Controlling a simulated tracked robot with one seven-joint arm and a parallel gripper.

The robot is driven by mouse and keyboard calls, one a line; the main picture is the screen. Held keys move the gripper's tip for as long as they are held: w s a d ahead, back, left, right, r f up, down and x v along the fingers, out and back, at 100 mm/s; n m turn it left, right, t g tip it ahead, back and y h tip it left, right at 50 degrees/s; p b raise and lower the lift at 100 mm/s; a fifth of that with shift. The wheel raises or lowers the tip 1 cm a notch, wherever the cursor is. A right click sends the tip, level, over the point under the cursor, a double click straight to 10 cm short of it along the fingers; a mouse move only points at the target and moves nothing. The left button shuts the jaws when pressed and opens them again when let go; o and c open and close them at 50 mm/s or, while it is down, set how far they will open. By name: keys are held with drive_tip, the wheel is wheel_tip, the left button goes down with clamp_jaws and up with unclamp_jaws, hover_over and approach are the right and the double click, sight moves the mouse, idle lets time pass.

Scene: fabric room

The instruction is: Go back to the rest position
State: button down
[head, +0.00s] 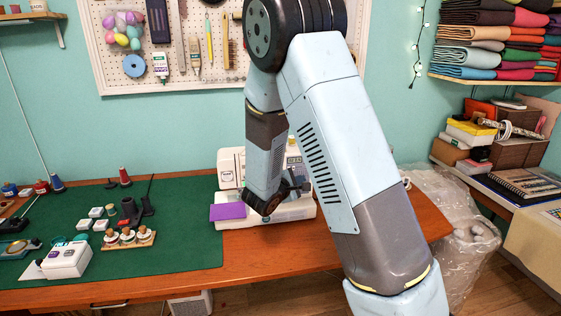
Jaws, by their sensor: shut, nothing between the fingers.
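My gripper (299,186) is at the end of my bent arm, in front of the white sewing machine (231,167) on the table. It is small and dark in this view, shut and empty. My arm hides the middle of the machine. A purple piece (228,211) lies at the left end of the machine's base, to the left of my wrist. I cannot tell whether my gripper touches the machine.
A green mat (185,240) covers the table's left part, with spools on a wooden rack (128,240) and a white box (66,260). The wooden table (262,250) is bare in front of the machine. A pegboard (177,75) hangs behind; fabric shelves (495,80) are right.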

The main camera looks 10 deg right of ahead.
drive_tip(key=s+d+r+m+g+y, duration=0.1)
drive_tip(key=s+d+r+m+g, duration=0.4)
drive_tip(key=s, duration=0.4)
drive_tip(key=s+d+r+m+g+y, duration=0.1)
drive_tip(key=s+d+r+m+g, duration=0.3)
drive_tip(key=s+r, duration=0.45)
drive_tip(key=s+a+r+m+t+y, duration=0.2)
drive_tip(key=s+a+r+m+y, duration=0.1)
drive_tip(key=s, duration=0.5)
drive_tip(key=s+a+r+m+t+y, duration=0.1)
drive_tip(key=s+a+r+m+y, duration=0.2)
drive_tip(key=s, duration=0.6)
drive_tip(key=a+r+y, duration=0.1)
drive_tip(key=y, duration=0.1)
drive_tip(key=shift+a+r+t+y, duration=0.25)
drive_tip(key=shift+a+t+y, duration=0.1)
drive_tip(key=shift+t+y, duration=0.05)
